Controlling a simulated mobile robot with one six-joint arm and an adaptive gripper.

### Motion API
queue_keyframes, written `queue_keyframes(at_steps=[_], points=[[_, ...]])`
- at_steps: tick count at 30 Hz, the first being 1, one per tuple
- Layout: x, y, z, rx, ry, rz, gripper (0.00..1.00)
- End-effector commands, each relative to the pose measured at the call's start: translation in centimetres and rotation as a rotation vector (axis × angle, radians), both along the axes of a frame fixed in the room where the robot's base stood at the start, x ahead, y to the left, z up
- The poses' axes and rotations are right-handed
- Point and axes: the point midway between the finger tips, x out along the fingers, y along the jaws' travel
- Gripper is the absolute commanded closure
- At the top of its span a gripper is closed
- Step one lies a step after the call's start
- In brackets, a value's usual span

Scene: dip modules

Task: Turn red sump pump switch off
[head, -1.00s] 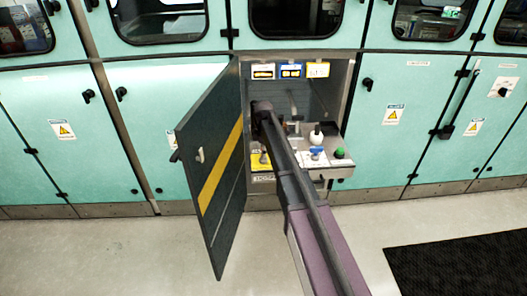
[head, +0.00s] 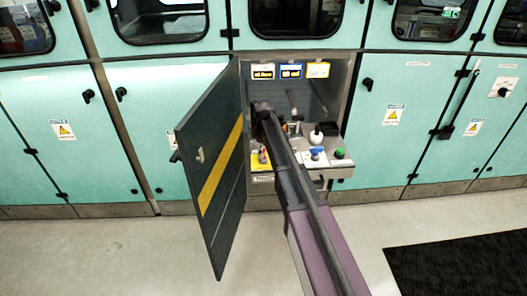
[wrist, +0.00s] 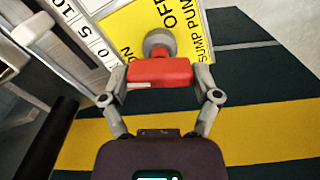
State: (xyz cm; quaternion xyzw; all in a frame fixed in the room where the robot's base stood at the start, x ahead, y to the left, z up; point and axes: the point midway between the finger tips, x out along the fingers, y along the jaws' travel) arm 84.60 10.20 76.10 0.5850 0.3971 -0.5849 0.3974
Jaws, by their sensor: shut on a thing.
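The red sump pump switch (wrist: 160,73) shows in the wrist view as a red handle with a grey round part behind it. It stands on a yellow plate (wrist: 124,26) lettered OFF, ON and SUMP PUMP. My gripper (wrist: 161,76) has one finger on each side of the red handle and is shut on it. The handle covers part of the plate, and I cannot tell which word it points to. In the head view the yellow plate (head: 256,165) sits at the left of the recessed panel, and my arm hides most of the gripper.
The open dark door (head: 218,168) with a yellow stripe stands close at the left of the recess. A blue switch (head: 316,152), a black-and-white knob (head: 316,135) and a green button (head: 339,153) are at the right. Three small displays (head: 290,71) hang above.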

Motion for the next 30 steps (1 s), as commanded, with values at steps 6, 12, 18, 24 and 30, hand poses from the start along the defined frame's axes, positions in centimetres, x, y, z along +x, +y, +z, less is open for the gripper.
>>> queue_keyframes(at_steps=[6,12,18,24,30], points=[[-0.05,0.00,-0.02,0.000,0.001,-0.207,0.68],[-0.06,0.00,-0.02,0.001,0.001,-0.397,0.68],[-0.08,0.00,-0.02,0.000,0.001,-0.586,0.68],[-0.08,0.00,-0.02,0.000,0.001,-0.776,0.68],[-0.09,0.00,-0.02,0.000,0.001,-0.956,0.68]])
